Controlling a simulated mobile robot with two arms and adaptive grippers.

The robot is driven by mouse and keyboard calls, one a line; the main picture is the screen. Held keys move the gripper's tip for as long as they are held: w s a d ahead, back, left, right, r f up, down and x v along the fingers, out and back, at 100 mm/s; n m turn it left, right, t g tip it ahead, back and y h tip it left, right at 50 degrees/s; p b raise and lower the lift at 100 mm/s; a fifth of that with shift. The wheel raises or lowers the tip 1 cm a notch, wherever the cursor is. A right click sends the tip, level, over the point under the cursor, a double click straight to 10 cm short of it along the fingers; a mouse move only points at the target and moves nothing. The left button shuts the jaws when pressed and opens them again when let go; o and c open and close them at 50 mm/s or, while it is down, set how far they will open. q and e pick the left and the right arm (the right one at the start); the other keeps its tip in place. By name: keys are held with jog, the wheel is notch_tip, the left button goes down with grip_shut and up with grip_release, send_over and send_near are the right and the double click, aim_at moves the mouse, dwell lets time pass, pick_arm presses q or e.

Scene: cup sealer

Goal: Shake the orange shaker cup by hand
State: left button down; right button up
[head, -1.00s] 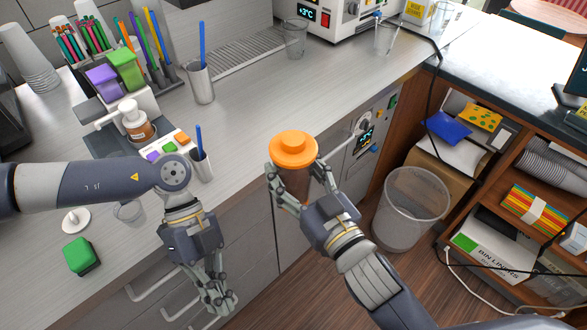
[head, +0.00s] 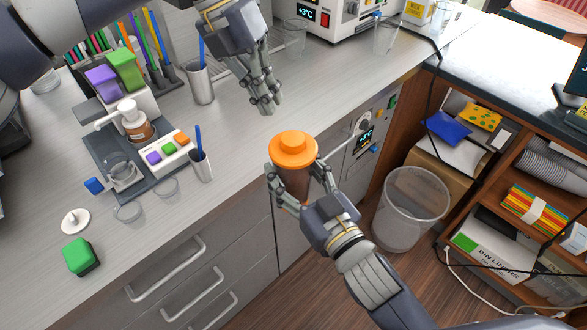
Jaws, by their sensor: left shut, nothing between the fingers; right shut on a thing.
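The orange shaker cup (head: 293,149) has an orange lid and a darker body. It is upright in front of the counter's edge. My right gripper (head: 299,184) is shut around the body, below the lid. The lower body is partly hidden by the fingers. My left gripper (head: 268,106) is shut and empty, above the counter, up and to the left of the shaker cup and apart from it.
A metal cup with a blue straw (head: 201,84) stands left of my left gripper. A dispensing station (head: 134,157) with colored buttons sits on the counter (head: 115,256) at left. A clear bin (head: 409,208) stands on the floor at right. Clear cups (head: 386,37) stand at the back.

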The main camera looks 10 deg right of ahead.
aim_at(292, 137)
pick_arm(q)
jog(key=s+d+r+m+y, duration=0.1)
jog(key=m, duration=0.4)
jog(key=s+d+r+m+y, duration=0.1)
jog(key=s+r+m, duration=0.1)
jog(key=m, duration=0.4)
jog(key=s+d+r+m+t+y, duration=0.1)
jog(key=s+r+m, duration=0.1)
jog(key=m, duration=0.4)
jog(key=shift+d+r, duration=0.25)
jog(key=m, duration=0.2)
jog(key=s+m, duration=0.1)
jog(key=m+y, duration=0.1)
jog(key=m, duration=0.1)
jog(key=shift+s+d+r+m+t, duration=0.1)
jog(key=shift+s+r+m+t, duration=0.1)
jog(key=shift+s+m+t, duration=0.15)
jog(key=shift+f, duration=2.55)
jog(key=shift+f, duration=1.05)
